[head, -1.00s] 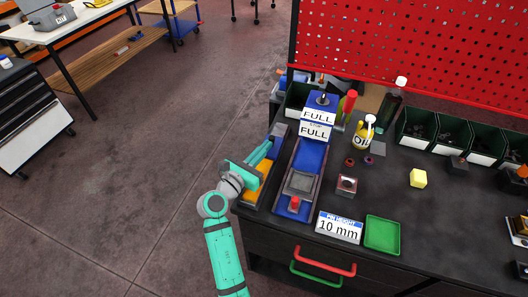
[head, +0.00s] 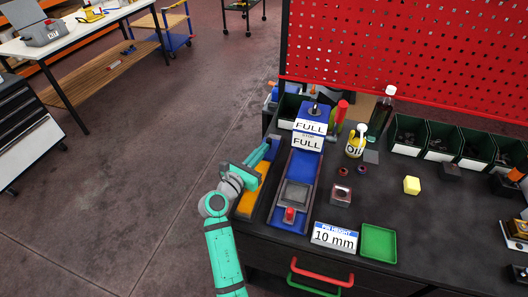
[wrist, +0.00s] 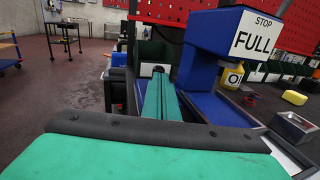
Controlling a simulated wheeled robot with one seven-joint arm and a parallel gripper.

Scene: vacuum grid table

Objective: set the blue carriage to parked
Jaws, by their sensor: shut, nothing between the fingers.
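A long blue-bedded slide unit (head: 306,165) stands at the left of the bench, with a grey square plate (head: 295,194) and a red knob (head: 290,214) near its front end. At its far end is a blue upright block with "FULL" and "STOP FULL" signs (head: 307,143); the block also shows in the wrist view (wrist: 207,45). I cannot tell for certain which part is the blue carriage. My gripper (head: 266,147) is shut and empty over the orange-bedded unit (head: 249,200), left of the blue unit. Its fingers (wrist: 158,98) point forward beside the blue block.
A "PIN HEIGHT 10 mm" sign (head: 335,237) and a green tray (head: 379,242) lie at the front. A grey block (head: 341,194), yellow oil bottle (head: 355,143) and yellow cube (head: 412,185) stand to the right. Dark bins (head: 440,141) line the back below a red pegboard.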

